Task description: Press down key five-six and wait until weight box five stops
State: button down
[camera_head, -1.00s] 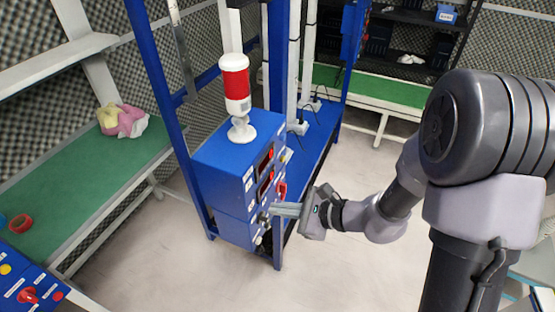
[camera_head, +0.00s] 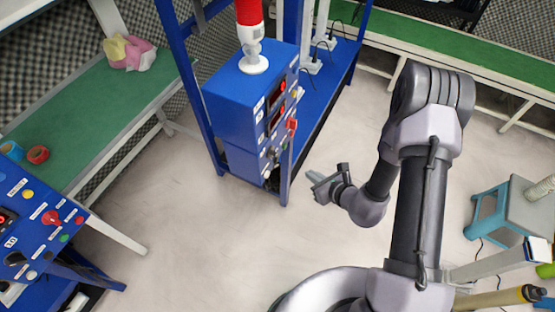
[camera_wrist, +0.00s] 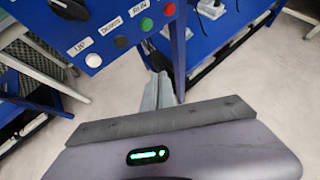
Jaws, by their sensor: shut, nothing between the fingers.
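A blue control box (camera_head: 240,115) stands on a blue frame at the centre of the head view, with two red displays, a red switch and small buttons on its right-hand face. White units with cables (camera_head: 312,63) stand on the blue shelf behind; I cannot tell which is weight box five.
A second blue panel (camera_head: 30,215) with knobs is at the left. A green bench (camera_head: 80,112) holds tape rolls and a pink-yellow cloth. A blue-grey stool (camera_head: 508,210) stands at the right. The floor (camera_head: 210,245) in the middle is clear.

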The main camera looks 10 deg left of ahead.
aim_at(276, 160)
jog(key=w+a, duration=0.2)
jog(key=a, duration=0.6)
jog(key=shift+w, duration=0.4)
dwell(1.5)
jog(key=shift+w+a, duration=0.15)
jog(key=shift+a, duration=0.2)
